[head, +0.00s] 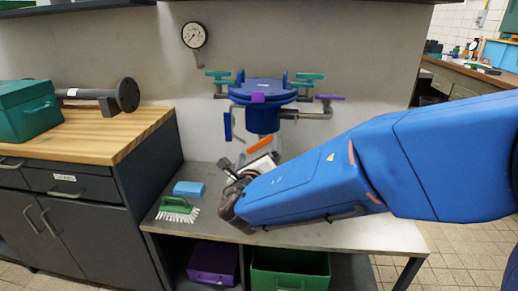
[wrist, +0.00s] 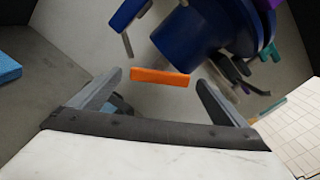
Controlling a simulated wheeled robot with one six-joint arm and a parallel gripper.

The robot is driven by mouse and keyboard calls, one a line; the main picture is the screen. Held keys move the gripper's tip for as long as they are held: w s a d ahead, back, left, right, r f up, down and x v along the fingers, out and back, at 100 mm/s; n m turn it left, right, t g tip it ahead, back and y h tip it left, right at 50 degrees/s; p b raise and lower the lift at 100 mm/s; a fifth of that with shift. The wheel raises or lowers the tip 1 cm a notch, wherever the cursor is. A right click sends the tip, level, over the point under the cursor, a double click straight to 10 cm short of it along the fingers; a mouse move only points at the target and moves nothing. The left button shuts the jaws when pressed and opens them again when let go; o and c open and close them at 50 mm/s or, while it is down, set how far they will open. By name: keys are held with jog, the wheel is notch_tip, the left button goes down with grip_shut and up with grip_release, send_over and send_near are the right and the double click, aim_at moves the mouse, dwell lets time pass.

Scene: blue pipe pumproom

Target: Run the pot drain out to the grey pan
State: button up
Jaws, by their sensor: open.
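The blue pot (head: 263,108) hangs against the back wall over the metal bench; its underside fills the upper part of the wrist view (wrist: 195,42). An orange lever (head: 258,142) sits below the pot. In the wrist view the orange lever (wrist: 160,77) lies crosswise, just beyond and between my fingertips. My gripper (wrist: 160,82) is open and empty, with a finger on each side of the lever and no visible contact. In the head view my arm hides the bench under the pot. I cannot make out a grey pan in either view.
Teal handles (head: 218,76) and a purple handle (head: 330,97) stick out around the pot, and a blue lever (head: 227,127) hangs at its left. A blue sponge (head: 189,188) and green brush (head: 176,206) lie on the bench's left. Purple (head: 213,264) and green (head: 290,272) bins stand below.

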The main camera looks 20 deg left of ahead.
jog(key=shift+x, duration=0.8)
jog(key=c, duration=1)
jog(key=shift+c, duration=0.2)
jog(key=shift+m, duration=0.3)
jog(key=m, duration=0.3)
jog(key=shift+m, duration=1.8)
jog(key=o, duration=1)
